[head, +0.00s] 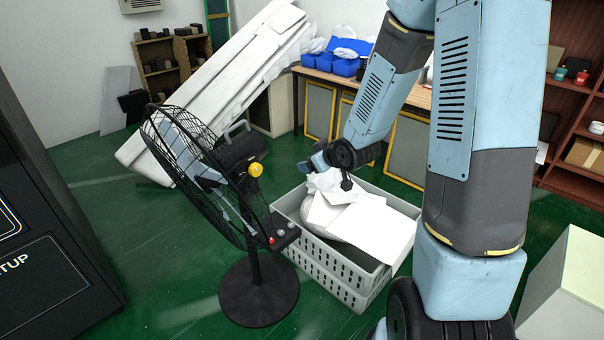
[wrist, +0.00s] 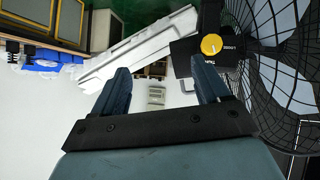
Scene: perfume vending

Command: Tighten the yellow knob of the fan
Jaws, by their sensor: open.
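The black standing fan (head: 258,285) is left of centre in the head view, with its wire cage facing left. Its yellow knob (head: 256,169) sits on the motor housing behind the cage. In the wrist view, the yellow knob (wrist: 210,45) shows just beyond the tip of the right finger, beside the fan cage (wrist: 285,70). My gripper (head: 306,166) is to the right of the knob in the head view, with a gap between them. In the wrist view my gripper (wrist: 160,66) has its two fingers wide apart, with nothing between them.
A grey crate (head: 330,262) with white sheets (head: 345,215) stands under my gripper. A large white slab (head: 225,85) leans behind the fan. A workbench (head: 410,94) with blue bins (head: 343,66) is at the back. A dark machine (head: 45,220) stands at left. Green floor lies between the machine and fan.

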